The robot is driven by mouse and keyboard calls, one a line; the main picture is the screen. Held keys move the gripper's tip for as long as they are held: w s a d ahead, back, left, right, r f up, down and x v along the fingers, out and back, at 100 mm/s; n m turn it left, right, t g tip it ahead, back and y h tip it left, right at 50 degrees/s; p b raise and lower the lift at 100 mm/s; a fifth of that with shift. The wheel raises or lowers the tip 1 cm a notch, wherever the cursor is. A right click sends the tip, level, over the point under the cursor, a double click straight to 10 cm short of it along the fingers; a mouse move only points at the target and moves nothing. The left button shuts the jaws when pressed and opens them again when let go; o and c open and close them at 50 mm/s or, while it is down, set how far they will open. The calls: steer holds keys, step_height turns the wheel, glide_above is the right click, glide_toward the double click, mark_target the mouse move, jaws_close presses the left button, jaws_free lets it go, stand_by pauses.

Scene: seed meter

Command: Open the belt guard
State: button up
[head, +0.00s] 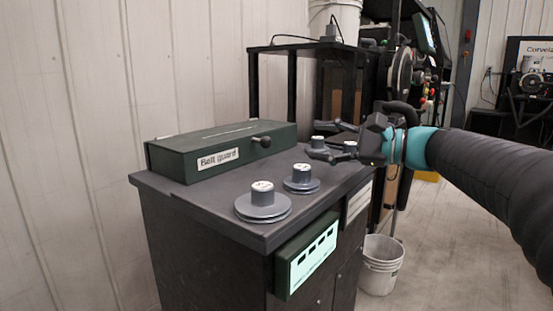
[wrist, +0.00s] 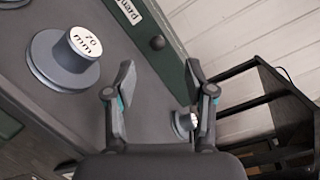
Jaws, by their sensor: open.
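The belt guard (head: 215,152) is a long dark green box with a "Belt guard" label on its front. It lies at the back left of the cabinet top, with its lid down. A dark round knob (head: 262,141) sticks out of its front; the knob also shows in the wrist view (wrist: 157,42). My gripper (head: 322,138) is open and empty, to the right of the guard above the cabinet top. In the wrist view my gripper's fingers (wrist: 160,72) are spread, with the knob beyond the tips and apart from them.
Several grey stepped pulleys stand on the cabinet top (head: 222,212): one at the front (head: 263,200), one behind it (head: 302,178), others near my gripper. A green display box (head: 308,255) hangs on the cabinet front. A black frame (head: 291,85) stands behind. A white bucket (head: 380,265) stands right.

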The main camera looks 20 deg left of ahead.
mark_target(271, 143)
steer(key=shift+w+f+b, duration=0.35)
steer(key=shift+f+b, duration=0.05)
steer(key=shift+f, duration=0.2)
steer(key=shift+w+f+b, duration=0.3)
steer(key=shift+f+b, duration=0.05)
steer(key=shift+f, duration=0.2)
steer(key=shift+w+a, duration=0.15)
steer(key=shift+w, duration=0.05)
steer(key=x, duration=1.3)
steer(key=shift+s+a+r, duration=0.1)
steer(key=shift+a+r, duration=0.15)
jaws_close()
